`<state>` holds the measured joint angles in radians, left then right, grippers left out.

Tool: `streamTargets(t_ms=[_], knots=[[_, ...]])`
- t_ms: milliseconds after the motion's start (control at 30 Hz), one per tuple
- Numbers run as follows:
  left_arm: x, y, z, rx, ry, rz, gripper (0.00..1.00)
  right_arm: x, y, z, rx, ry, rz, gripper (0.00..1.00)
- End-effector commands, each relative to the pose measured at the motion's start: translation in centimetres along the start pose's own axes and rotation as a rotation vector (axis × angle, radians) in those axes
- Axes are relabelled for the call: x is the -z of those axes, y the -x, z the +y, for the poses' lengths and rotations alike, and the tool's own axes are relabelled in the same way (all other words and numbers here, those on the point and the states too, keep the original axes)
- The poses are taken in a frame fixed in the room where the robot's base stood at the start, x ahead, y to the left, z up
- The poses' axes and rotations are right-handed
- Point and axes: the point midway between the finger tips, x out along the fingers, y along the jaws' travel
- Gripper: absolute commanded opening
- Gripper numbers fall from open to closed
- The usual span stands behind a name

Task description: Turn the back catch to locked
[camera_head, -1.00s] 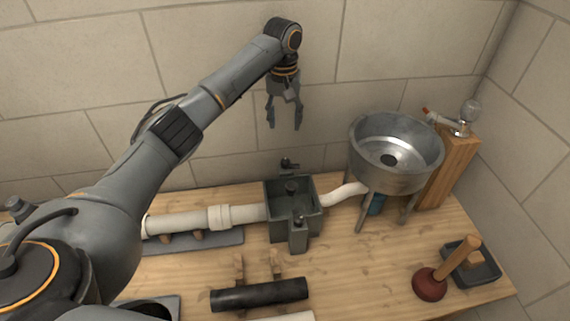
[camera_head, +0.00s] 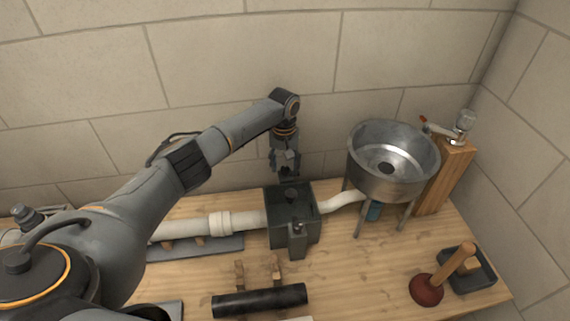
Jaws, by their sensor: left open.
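A dark grey box (camera_head: 282,236) stands on the wooden bench, joined to white pipes on both sides. A round dark knob (camera_head: 291,194) shows at its top. A front catch (camera_head: 298,230) sits on its near side. The back catch is at the far side of the box, hidden or merged with my left gripper (camera_head: 285,175), so its position cannot be read. The left gripper points down just behind the box's back edge, fingers open around or close to the catch; contact cannot be told. My right gripper is not in view.
A metal basin (camera_head: 392,165) on legs stands right of the box, before a wooden post (camera_head: 443,182) with a tap. A plunger (camera_head: 428,288) stands front right beside a dark tray (camera_head: 484,274). A black pipe (camera_head: 260,300) lies in front. The tiled wall is close behind.

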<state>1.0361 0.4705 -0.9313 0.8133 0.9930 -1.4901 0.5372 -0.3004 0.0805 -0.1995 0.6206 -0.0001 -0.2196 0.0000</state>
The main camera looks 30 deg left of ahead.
Motion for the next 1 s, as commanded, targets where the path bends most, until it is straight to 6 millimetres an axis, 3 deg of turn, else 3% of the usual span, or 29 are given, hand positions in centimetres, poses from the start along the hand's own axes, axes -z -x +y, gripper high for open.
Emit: streamTargets(t_ms=[300,533,1000], knots=[[-0.01,-0.25,0.02,0.0,-0.001,0.0,0.48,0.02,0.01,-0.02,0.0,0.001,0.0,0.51],[0.0,-0.22,0.02,0.0,-0.001,0.0,0.02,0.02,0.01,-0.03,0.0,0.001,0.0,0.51],[0.01,-0.18,0.06,-0.001,-0.094,-0.001,0.0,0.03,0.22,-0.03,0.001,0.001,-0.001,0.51]])
